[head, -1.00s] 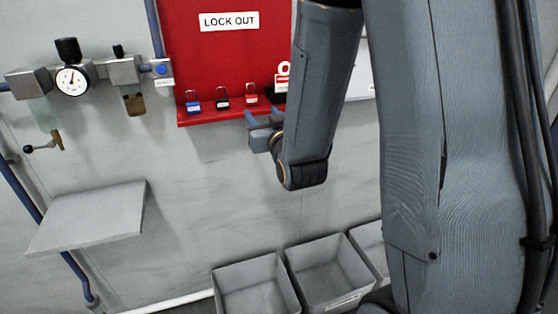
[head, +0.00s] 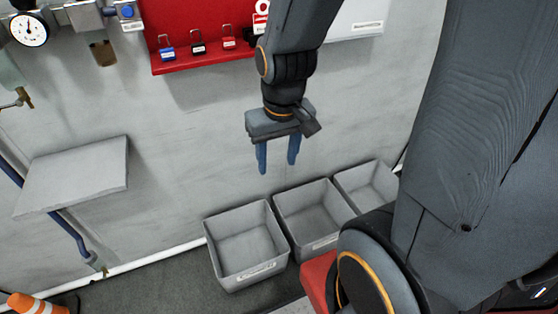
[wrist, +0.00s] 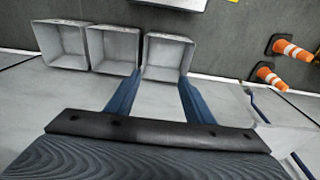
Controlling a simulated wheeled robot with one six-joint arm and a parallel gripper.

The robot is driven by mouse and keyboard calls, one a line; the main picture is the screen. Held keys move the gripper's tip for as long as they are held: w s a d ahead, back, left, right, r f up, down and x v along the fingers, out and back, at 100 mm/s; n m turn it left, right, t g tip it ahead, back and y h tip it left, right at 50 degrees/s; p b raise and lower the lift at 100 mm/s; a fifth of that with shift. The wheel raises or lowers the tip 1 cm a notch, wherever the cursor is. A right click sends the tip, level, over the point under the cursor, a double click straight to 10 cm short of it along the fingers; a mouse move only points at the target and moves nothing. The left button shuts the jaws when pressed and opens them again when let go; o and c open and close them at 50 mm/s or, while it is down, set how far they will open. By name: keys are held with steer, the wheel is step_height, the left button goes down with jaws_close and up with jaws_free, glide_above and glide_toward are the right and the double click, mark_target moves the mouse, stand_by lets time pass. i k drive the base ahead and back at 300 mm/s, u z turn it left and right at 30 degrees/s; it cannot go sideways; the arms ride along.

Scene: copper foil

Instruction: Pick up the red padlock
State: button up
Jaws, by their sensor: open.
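The red padlock (head: 229,41) stands on the ledge of the red lockout board (head: 185,62), to the right of a black padlock (head: 198,44) and a blue padlock (head: 167,48). My gripper (head: 277,170) points down in front of the grey wall, below and to the right of the padlocks. Its two blue fingers are apart with nothing between them. In the wrist view the open fingers (wrist: 155,108) point towards the bins, and no padlock shows there.
Grey bins (head: 210,232) stand on the floor below my gripper, and the wrist view shows them too (wrist: 62,62). A grey shelf (head: 75,175) juts from the wall at left. An orange cone (head: 38,305) stands at lower left. A pressure gauge (head: 29,30) is at upper left.

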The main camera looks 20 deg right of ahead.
mark_target(229, 43)
steer(key=z, duration=3.15)
steer(key=k, duration=1.8)
steer(key=u, duration=1.55)
steer(key=i, duration=0.5)
steer(key=z, duration=0.15)
